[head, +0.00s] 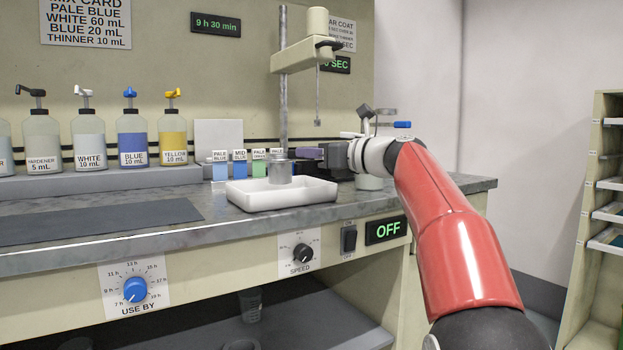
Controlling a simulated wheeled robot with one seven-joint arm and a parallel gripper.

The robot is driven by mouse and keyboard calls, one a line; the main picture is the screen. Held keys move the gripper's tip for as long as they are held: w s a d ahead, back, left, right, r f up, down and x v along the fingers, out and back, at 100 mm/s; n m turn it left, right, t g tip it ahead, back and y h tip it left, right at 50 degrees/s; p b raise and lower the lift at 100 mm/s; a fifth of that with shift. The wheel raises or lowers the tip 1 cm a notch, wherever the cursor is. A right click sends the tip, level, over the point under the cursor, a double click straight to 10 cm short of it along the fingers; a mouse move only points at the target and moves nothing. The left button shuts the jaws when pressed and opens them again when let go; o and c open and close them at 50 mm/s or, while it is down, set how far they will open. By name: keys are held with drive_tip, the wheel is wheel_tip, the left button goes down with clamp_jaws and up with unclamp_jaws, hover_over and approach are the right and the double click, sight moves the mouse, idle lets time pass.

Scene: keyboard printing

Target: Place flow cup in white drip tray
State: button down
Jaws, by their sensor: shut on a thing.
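The flow cup (280,172) is a small silver metal cup, upright, at the white drip tray. The white drip tray (262,200) is a shallow rectangular pan near the bench's front edge. The cup's lower part shows inside the tray outline; I cannot tell whether its base touches the tray floor. My gripper (296,156) reaches in from the right and is shut on the flow cup near its top. The far finger and the exact contact are hidden.
Behind the tray stand a metal stand (284,85) with an overhanging stirrer and several small colour-labelled pots (240,169). Pump bottles (132,140) line a ledge at left. A dark grey mat (90,220) lies left of the tray. A speed knob (302,252) is below.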

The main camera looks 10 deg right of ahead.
wheel_tip(320, 180, down, 4)
drive_tip(key=shift+r+b, duration=0.2)
drive_tip(key=shift+b, duration=0.6)
drive_tip(key=c, duration=1.4)
unclamp_jaws()
drive_tip(key=shift+r, duration=0.1)
drive_tip(key=v, duration=1.2)
